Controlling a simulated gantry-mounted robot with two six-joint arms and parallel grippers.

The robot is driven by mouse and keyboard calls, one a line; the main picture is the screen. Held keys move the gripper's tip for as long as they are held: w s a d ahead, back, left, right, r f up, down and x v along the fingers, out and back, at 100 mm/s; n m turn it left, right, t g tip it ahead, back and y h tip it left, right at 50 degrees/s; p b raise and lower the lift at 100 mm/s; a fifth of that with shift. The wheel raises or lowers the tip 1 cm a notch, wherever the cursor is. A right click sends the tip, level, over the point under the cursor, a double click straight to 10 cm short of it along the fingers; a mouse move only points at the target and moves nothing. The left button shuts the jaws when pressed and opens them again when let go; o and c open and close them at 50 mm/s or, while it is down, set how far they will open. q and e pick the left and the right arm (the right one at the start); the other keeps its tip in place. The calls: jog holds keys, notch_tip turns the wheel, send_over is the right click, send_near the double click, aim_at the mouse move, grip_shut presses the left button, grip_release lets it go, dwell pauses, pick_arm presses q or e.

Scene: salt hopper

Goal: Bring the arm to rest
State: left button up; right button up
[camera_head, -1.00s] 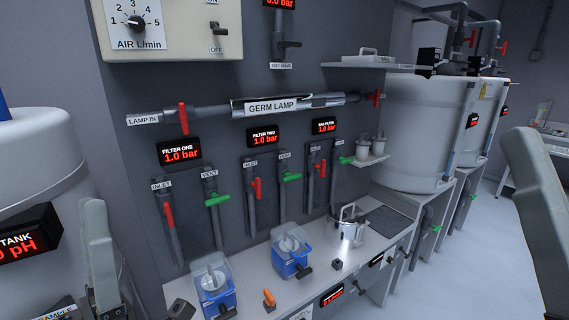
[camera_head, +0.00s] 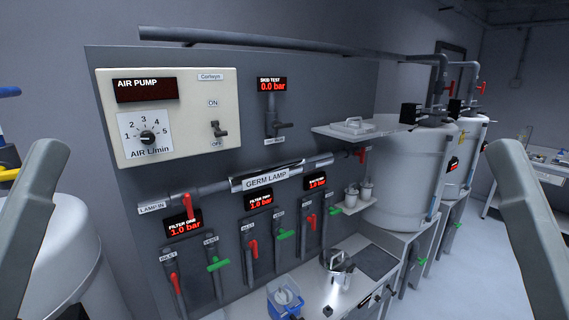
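My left arm (camera_head: 30,220) shows as a pale grey link at the left edge, in front of a white tank. My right arm (camera_head: 530,225) shows as a similar link at the right edge, over the floor. Both links run out of the bottom of the picture. Neither gripper's fingers show, so I cannot see whether they hold anything. Neither visible link touches the panel or the bench.
A grey panel carries an air pump box (camera_head: 168,115), a germ lamp (camera_head: 270,179), and red and green valve handles. Below it, a bench holds a blue-based unit (camera_head: 285,298) and a metal pot (camera_head: 337,272). White tanks (camera_head: 408,175) stand right.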

pick_arm(q)
notch_tip(320, 180, up, 18)
jog(key=p, duration=1.4)
pick_arm(e)
notch_tip(320, 180, up, 18)
pick_arm(q)
notch_tip(320, 180, down, 61)
jog(key=b, duration=6.1)
pick_arm(e)
notch_tip(320, 180, down, 61)
pick_arm(q)
jog(key=shift+f, duration=0.1)
pick_arm(e)
jog(key=shift+f, duration=0.1)
